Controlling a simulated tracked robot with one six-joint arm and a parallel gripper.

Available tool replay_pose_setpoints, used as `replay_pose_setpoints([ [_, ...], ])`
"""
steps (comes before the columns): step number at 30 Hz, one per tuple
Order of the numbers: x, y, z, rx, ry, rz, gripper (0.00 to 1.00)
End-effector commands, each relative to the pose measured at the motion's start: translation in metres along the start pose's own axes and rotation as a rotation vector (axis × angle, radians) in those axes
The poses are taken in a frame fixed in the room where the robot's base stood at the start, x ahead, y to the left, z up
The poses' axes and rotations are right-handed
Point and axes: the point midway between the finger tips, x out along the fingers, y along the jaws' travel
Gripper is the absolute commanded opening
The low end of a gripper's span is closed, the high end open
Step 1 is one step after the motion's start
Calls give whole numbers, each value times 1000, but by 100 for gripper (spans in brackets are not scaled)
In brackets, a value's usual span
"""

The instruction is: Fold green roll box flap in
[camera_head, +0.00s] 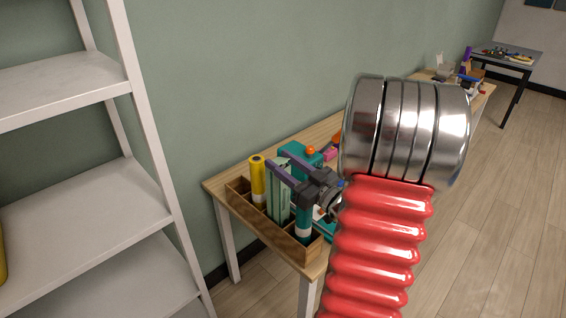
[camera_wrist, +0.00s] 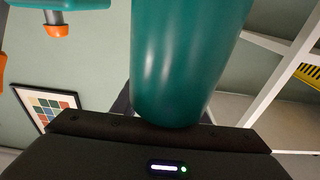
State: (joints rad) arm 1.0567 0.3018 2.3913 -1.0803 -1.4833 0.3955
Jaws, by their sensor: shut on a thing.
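The pale green roll box (camera_head: 279,200) stands upright in a wooden compartment tray (camera_head: 255,220) on the table. My gripper (camera_head: 277,158) reaches in from the right, with one purple-tipped finger on each side of the box's upper part. It looks shut on the box. The flap cannot be made out behind the fingers. A dark teal roll (camera_head: 303,222) with a pale band stands in the tray just in front, under my gripper. A large teal cylinder (camera_wrist: 185,60) fills the middle of the wrist view; the fingertips are hidden there.
A yellow roll (camera_head: 257,178) stands at the tray's left. A teal item with an orange knob (camera_head: 311,150) is behind my gripper. A white shelf unit (camera_head: 150,130) stands left of the table (camera_head: 318,132). My red arm covers much of the tabletop.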

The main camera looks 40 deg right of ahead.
Motion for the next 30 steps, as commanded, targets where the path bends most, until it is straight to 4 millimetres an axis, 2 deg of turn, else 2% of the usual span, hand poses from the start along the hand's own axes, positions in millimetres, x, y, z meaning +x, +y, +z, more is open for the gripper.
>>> replay_pose_setpoints([
  [4, 0, 0, 0, 0, -1, 1, 18],
  [5, 0, 0, 0, 0, -1, 1, 42],
  [12, 0, 0, 0, 0, -2, 0, 59],
  [23, -3, 0, 0, 0, -2, 1, 59],
  [30, -24, 1, 0, 1, -2, 4, 59],
])
